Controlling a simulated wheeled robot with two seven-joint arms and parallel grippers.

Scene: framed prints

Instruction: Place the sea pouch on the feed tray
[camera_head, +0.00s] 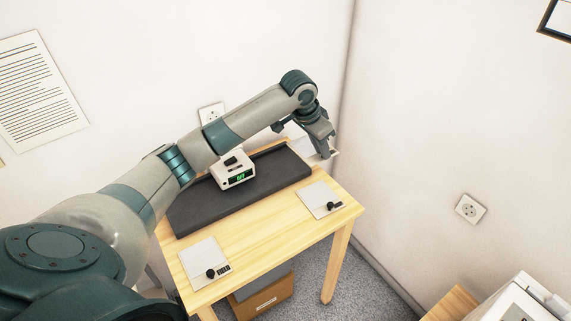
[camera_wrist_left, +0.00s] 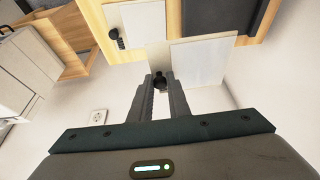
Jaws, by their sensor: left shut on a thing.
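My left gripper (camera_head: 320,148) is beyond the table's far right corner, fingers pointing down. Part of this pouch shows by the gripper in the head view. Two similar flat white pieces with black knobs lie on the table, one at front left (camera_head: 203,259) and one at right (camera_head: 318,198). I cannot read which is the sea pouch. A dark grey tray (camera_head: 210,208), apparently the feed tray, lies along the table's back. My right gripper is out of view.
A white device (camera_head: 233,170) with a green display stands on the tray. The wooden table (camera_head: 262,222) has bare wood between the two flat pieces. White walls close in behind and at right. A brown box (camera_head: 265,292) sits under the table.

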